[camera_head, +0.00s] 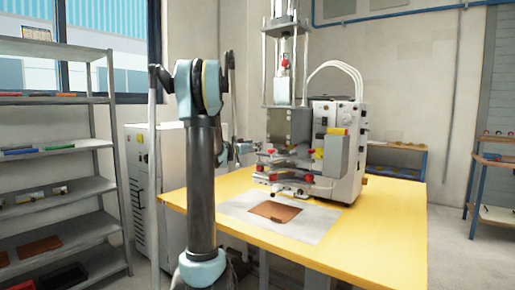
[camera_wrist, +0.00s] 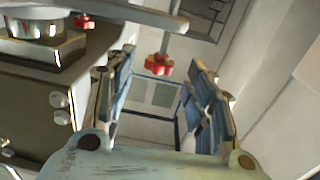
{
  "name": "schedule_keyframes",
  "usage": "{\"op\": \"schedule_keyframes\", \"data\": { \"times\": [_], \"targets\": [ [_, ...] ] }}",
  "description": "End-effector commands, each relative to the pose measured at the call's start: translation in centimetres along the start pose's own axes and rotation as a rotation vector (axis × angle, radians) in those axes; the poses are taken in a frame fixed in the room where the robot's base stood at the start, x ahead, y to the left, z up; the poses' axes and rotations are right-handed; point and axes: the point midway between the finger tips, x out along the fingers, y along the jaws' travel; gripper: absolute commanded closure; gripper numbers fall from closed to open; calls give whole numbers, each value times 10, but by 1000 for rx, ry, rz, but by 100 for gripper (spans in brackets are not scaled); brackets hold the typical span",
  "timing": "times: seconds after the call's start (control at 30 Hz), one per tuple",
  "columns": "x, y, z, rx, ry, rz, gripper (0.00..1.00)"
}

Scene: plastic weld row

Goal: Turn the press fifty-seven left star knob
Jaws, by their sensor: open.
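The press (camera_head: 300,130) stands on a yellow table, with several small red knobs low on its front. A red knob (camera_head: 272,177) shows at its lower left in the head view. In the wrist view, a red star knob (camera_wrist: 158,65) on a pale rod sits ahead, in line with the gap between my fingers. My gripper (camera_wrist: 161,78) is open, with nothing held and no clear contact with the knob. In the head view my gripper is mostly hidden behind my arm, left of the press. I cannot match the star knob surely between views.
Another red knob (camera_wrist: 84,21) and a dark box with pale dials (camera_wrist: 58,100) lie left of my fingers. The yellow table (camera_head: 385,225) holds a pale mat (camera_head: 240,210) with a brown sheet (camera_head: 275,212). Grey shelves (camera_head: 70,185) stand at left.

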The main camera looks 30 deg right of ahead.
Motion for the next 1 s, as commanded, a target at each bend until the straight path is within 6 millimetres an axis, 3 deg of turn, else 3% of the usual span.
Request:
{"op": "schedule_keyframes", "data": {
  "times": [0.1, 0.3, 0.7, 0.9, 1.0],
  "targets": [
    [19, 1, 0, 0, 0, 2, 50],
    [39, 0, 0, 0, 0, 1, 50],
    [45, 0, 0, 0, 0, 0, 50],
    [45, 0, 0, 0, 0, 0, 94],
    [41, -2, 0, 0, 0, -2, 95]
  ]
}}
